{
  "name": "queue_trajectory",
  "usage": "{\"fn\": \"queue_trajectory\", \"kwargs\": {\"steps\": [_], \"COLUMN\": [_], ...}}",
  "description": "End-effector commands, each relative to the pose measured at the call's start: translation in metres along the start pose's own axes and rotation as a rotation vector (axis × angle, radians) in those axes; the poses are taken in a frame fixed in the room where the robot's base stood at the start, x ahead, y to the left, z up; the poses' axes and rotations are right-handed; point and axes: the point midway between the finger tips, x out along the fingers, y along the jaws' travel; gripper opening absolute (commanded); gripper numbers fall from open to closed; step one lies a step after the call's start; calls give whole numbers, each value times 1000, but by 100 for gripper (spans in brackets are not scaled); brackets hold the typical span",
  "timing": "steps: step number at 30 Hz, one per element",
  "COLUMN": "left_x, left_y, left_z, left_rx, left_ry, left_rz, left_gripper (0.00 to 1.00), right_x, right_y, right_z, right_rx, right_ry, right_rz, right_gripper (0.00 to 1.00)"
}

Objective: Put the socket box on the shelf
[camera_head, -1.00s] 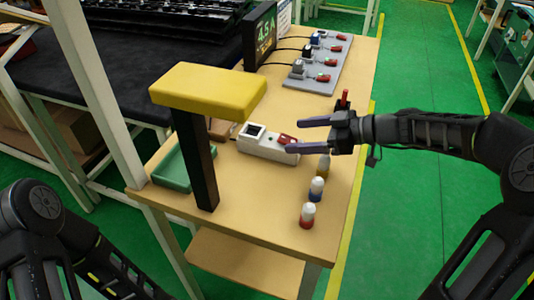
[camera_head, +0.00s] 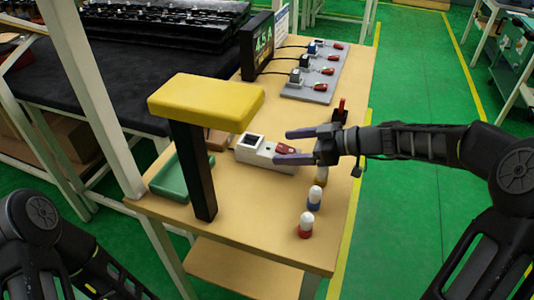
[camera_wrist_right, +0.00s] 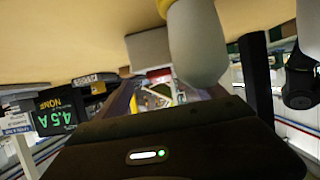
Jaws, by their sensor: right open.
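The socket box (camera_head: 252,153) is a white box with a dark square socket and a red switch, lying on the wooden table (camera_head: 265,225). My right gripper (camera_head: 284,146) is open and empty at the box's right end. Its near finger overlaps the box's end in the head view; I cannot tell whether it touches. A raised yellow slab (camera_head: 208,98) on a dark post (camera_head: 197,170) stands left of the box and may be the shelf. A lower wooden board (camera_head: 240,270) lies under the table. My left arm shows at lower left, its gripper out of frame.
A green tray (camera_head: 172,180) is behind the post. A grey board (camera_head: 318,80) with wired sockets and a display (camera_head: 260,45) are at the back.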

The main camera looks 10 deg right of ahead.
Motion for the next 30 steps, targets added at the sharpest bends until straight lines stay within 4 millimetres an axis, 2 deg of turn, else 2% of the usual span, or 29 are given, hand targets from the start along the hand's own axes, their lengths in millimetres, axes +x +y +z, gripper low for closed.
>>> {"fn": "queue_trajectory", "kwargs": {"steps": [7,12,30], "left_x": [-14,-17,-17], "left_y": [6,7,6], "left_z": [0,0,0], "left_rx": [0,0,0], "left_ry": [-1,-1,-1], "left_rz": [0,0,0], "left_gripper": [76,76,76], "right_x": [29,49,51], "right_y": [-4,-3,-3], "right_z": [0,2,3], "right_rx": [4,2,0], "right_ry": [2,1,1], "right_rz": [-7,-3,-1], "right_gripper": [80,80,80]}}
